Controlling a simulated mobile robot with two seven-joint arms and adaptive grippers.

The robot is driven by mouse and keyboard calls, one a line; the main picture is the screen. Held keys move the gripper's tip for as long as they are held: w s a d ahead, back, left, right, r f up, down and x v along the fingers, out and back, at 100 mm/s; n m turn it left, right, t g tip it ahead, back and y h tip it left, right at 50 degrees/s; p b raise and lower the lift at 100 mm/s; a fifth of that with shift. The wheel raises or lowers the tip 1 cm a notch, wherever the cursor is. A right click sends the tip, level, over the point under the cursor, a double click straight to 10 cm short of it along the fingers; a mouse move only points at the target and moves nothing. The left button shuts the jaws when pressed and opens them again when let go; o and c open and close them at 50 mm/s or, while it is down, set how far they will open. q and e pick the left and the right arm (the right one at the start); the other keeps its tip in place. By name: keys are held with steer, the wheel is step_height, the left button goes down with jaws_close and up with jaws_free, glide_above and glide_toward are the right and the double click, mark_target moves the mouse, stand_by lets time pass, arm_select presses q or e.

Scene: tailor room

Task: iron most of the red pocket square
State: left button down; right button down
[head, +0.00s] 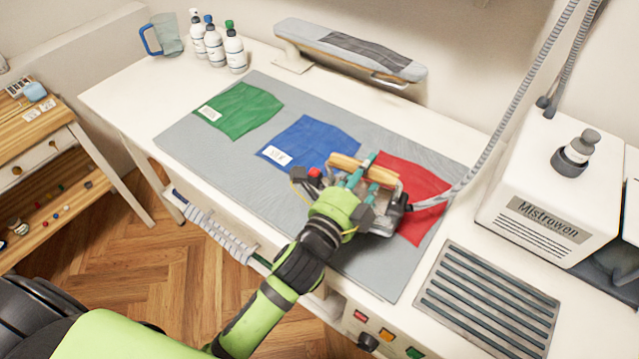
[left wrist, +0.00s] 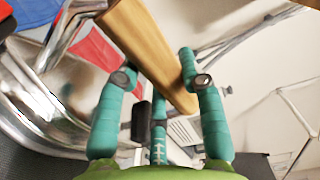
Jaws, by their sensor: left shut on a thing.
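The red pocket square (head: 422,181) lies at the right end of the grey ironing mat (head: 215,157). It looks somewhat wrinkled, and its left part is hidden behind the iron and gripper. My left gripper (head: 358,172) is shut on the wooden handle of the iron (head: 385,219), and the handle (left wrist: 140,45) runs between the teal fingers (left wrist: 160,85) in the left wrist view. The iron sits over the left and lower part of the red cloth. I cannot tell whether its sole touches the cloth. My right gripper is not in view.
A blue cloth (head: 312,142) and a green cloth (head: 241,110) lie to the left on the mat. A hose (head: 510,110) runs from the iron past the white steam unit (head: 550,190). A slatted metal rest (head: 487,299) is at the lower right. Bottles (head: 235,50) stand at the back left.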

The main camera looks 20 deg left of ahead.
mark_target(406, 196)
arm_select(q)
steer(key=w+d+r+m+g+h, duration=0.1)
steer(key=w+d+m+h, duration=0.1)
steer(key=w+d, duration=0.5)
steer(key=d+h, duration=0.1)
steer(key=d, duration=0.2)
steer(key=shift+w+d+r+h, duration=0.25)
steer(key=shift+w+d+h, duration=0.05)
steer(key=shift+w+d, duration=0.05)
steer(key=shift+f+b, duration=0.4)
steer(key=shift+f, duration=0.05)
steer(key=shift+f+b, duration=1.1)
steer(key=shift+f, duration=0.2)
steer(key=shift+s+a, duration=0.1)
steer(key=shift+s, duration=0.15)
steer(key=shift+d+f+p+v, duration=0.15)
steer(key=shift+p+v, duration=0.25)
steer(key=shift+v, duration=0.75)
steer(key=shift+d+f+p+v, duration=0.1)
steer(key=shift+p+v, duration=0.25)
steer(key=shift+v, duration=0.75)
steer(key=shift+d+f+p+v, duration=0.15)
steer(key=shift+p+v, duration=0.25)
steer(key=shift+v, duration=0.75)
steer(key=shift+r, duration=0.15)
steer(key=x, duration=0.6)
steer(key=shift+w+a+r+b, duration=0.15)
steer(key=shift+w+b, duration=0.2)
steer(key=shift+w, duration=0.2)
